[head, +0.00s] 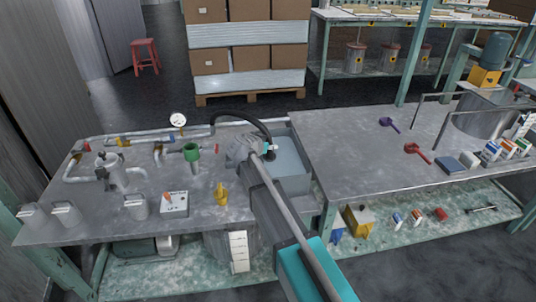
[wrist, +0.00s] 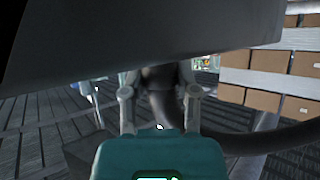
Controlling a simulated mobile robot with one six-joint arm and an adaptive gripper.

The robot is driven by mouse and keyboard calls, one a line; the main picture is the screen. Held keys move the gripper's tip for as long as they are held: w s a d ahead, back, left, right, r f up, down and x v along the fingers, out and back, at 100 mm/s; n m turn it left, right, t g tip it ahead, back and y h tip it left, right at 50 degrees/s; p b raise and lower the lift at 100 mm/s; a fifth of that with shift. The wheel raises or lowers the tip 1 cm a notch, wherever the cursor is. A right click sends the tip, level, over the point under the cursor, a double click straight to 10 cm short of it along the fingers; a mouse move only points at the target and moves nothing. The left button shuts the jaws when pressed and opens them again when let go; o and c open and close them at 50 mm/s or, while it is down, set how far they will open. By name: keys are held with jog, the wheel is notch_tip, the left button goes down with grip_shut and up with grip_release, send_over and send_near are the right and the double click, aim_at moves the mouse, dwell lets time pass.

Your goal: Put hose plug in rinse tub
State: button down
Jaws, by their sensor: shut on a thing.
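The black hose (head: 245,116) arches up from the left workbench and comes down to my gripper (head: 268,152). The gripper is shut on the hose plug, a dark piece between the two fingers in the wrist view (wrist: 160,78). Most of the plug is hidden by the fingers and the dark shape above. The rinse tub (head: 296,186) is a pale blue-grey box at the right end of the left bench. In the head view the gripper overlaps the tub's left side; the plug's height over it cannot be told.
A green fitting (head: 192,152), a yellow valve (head: 221,194) and a white switch box (head: 174,203) stand left of my arm. Pipes run along the bench's back left. The right bench (head: 345,150) is mostly clear near the tub, with purple (head: 389,124) and red (head: 418,152) tools farther right.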

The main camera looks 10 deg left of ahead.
aim_at(270, 152)
jog(key=shift+f+b, duration=1.1)
jog(key=shift+f, duration=0.3)
jog(key=shift+f, duration=0.1)
jog(key=shift+c, duration=1.8)
grip_release()
jog(key=shift+s+r, duration=0.15)
jog(key=shift+r, duration=0.1)
jog(key=p+v, duration=0.5)
jog(key=v, duration=0.6)
jog(key=shift+s+p, duration=0.3)
jog(key=shift+p, duration=0.1)
jog(key=shift+a+r, duration=0.15)
